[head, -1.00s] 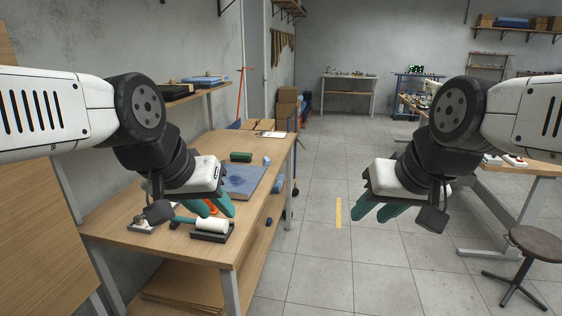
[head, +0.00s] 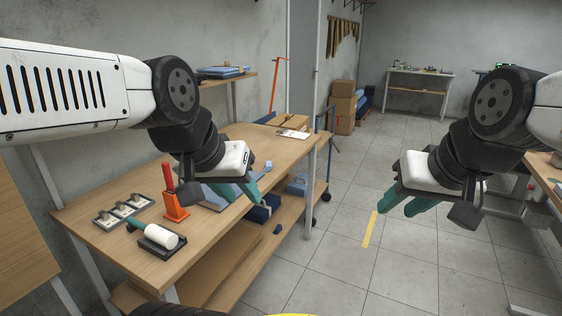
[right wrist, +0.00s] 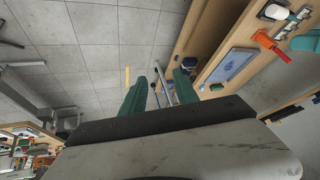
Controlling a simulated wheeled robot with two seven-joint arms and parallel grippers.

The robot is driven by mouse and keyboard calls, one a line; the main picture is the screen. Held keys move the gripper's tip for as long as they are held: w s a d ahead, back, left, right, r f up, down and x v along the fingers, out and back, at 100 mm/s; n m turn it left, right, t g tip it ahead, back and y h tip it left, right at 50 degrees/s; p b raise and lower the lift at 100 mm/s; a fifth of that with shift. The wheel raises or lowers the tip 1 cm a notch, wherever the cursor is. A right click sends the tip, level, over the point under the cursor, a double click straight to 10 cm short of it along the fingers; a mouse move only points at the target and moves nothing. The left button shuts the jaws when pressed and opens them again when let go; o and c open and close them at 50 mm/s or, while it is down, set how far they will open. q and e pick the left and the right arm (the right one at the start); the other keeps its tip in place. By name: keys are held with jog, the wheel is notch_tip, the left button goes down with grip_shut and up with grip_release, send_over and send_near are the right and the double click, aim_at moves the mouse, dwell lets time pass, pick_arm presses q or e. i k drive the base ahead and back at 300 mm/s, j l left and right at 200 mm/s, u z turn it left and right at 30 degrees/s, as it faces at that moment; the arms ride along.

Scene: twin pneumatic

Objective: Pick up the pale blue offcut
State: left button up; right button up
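A small pale blue block (head: 268,165), which looks like the offcut, lies on the wooden workbench (head: 240,137) near its right edge in the head view. My left gripper (head: 238,200) is in front of the bench's right part, nearer to me than the block and apart from it. Its teal fingers look spread and empty. My right gripper (head: 400,210) is over the floor to the right of the bench. Its fingers also show in the right wrist view (right wrist: 160,88), spread with nothing between them. The left gripper partly hides a blue mat on the bench.
An orange stand with a red handle (head: 175,205), a white roller on a dark tray (head: 158,239) and a plate with knobs (head: 122,211) stand on the bench's near part. Blue items (head: 297,184) lie on the lower shelf. The floor right of the bench is clear.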

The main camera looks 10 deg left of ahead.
aim_at(269, 166)
jog(key=i+l+u, duration=0.1)
jog(key=i, duration=0.35)
jog(key=i+l+u, duration=0.15)
jog(key=i+l, duration=0.15)
jog(key=i+l+u, duration=0.1)
jog(key=i+l, duration=0.2)
jog(key=i, duration=0.2)
jog(key=i+j, duration=0.15)
jog(key=i, duration=0.15)
jog(key=i+j+u, duration=0.1)
jog(key=i, duration=0.2)
jog(key=j, duration=0.1)
